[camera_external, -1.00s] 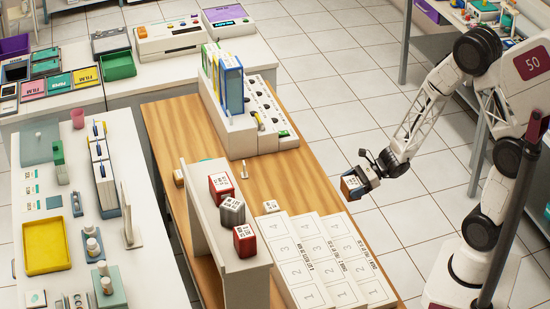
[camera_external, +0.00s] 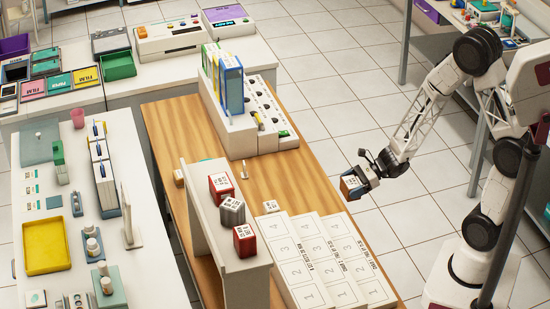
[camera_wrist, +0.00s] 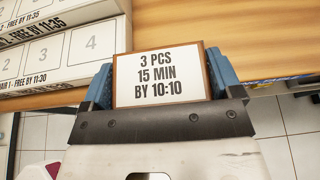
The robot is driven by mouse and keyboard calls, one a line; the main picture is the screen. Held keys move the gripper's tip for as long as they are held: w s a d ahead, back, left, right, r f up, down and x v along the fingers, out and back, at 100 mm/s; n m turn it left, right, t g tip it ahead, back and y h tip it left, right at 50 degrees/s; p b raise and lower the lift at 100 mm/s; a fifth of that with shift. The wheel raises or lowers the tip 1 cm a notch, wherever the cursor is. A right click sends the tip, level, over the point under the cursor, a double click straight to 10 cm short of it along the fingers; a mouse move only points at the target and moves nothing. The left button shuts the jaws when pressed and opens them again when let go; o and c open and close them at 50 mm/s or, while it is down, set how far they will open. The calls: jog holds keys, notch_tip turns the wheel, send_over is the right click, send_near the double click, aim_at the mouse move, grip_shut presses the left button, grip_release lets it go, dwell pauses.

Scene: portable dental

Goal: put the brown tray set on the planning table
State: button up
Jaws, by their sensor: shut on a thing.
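My gripper (camera_external: 365,183) is shut on the brown tray set (camera_external: 351,186), a small brown block with a white label. In the wrist view the tray set (camera_wrist: 160,77) sits between the blue fingers of my gripper (camera_wrist: 160,85), and its label reads "3 PCS 15 MIN BY 10:10". My gripper holds it beside the right edge of the wooden planning table (camera_external: 300,180), apart from the boards. White boards with numbered boxes (camera_external: 325,262) lie at the table's near end; they also show at upper left in the wrist view (camera_wrist: 60,55).
A white shelf (camera_external: 245,285) on the table bears two red blocks (camera_external: 221,186) and a grey block (camera_external: 232,211). A white rack (camera_external: 235,135) with upright folders stands at the far end.

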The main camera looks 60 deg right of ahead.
jog(key=w+a+r, duration=1.3)
jog(key=a+r, duration=0.3)
jog(key=a, duration=0.2)
jog(key=a+r, duration=1.9)
jog(key=r, duration=0.3)
jog(key=shift+w+a+r, duration=0.15)
jog(key=shift+w+a, duration=0.1)
jog(key=shift+a, duration=0.1)
jog(key=shift+w, duration=0.1)
send_over(211, 161)
jog(key=s+a, duration=0.3)
jog(key=a, duration=0.2)
jog(key=shift+s+f, duration=0.15)
jog(key=shift+f, duration=0.6)
jog(key=shift+f, duration=1.75)
